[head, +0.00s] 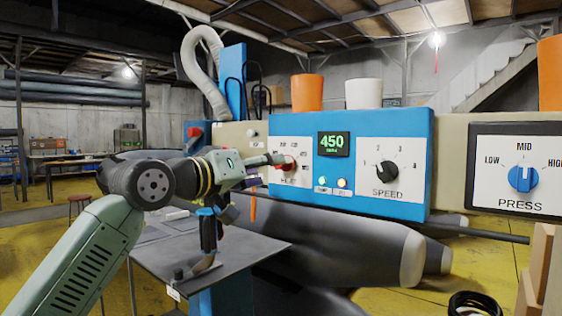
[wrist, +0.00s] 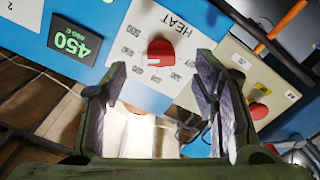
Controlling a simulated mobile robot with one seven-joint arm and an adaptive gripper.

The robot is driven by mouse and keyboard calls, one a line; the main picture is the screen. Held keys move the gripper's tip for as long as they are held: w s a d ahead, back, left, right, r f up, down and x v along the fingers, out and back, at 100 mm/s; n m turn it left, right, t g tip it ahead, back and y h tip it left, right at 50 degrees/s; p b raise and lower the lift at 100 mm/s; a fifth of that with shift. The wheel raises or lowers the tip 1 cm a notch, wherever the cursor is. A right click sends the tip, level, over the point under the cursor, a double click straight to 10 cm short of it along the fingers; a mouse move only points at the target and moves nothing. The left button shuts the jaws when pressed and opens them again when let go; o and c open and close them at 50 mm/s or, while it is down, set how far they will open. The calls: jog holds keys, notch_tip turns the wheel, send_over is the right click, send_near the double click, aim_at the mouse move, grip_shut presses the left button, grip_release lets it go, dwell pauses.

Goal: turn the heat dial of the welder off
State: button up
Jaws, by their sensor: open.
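The welder is a blue control box (head: 375,124) with a green 450 display (head: 333,144), which also shows in the wrist view (wrist: 72,42). Its red heat dial (wrist: 161,53) sits on a white plate marked HEAT with numbers around it. In the head view the dial (head: 289,167) is partly covered by my gripper (head: 275,160). In the wrist view my gripper (wrist: 160,75) is open and empty, its fingers spread on either side below the dial. The dial lies just beyond the fingertips, apparently apart from them. I cannot clearly read its setting.
A black SPEED dial (head: 387,171) and a blue PRESS dial (head: 523,178) are to the right. Orange (head: 307,92) and white (head: 364,93) cups stand on top. A dark metal table (head: 190,257) with a blue-handled tool (head: 208,232) lies below my arm. Large grey tubes (head: 345,252) lie below the box.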

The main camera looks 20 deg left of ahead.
aim_at(281, 166)
jog(key=p+x, duration=0.1)
jog(key=x, duration=0.4)
jog(key=shift+w+d, duration=0.15)
jog(key=shift+c, duration=0.5)
jog(key=c, duration=1.1)
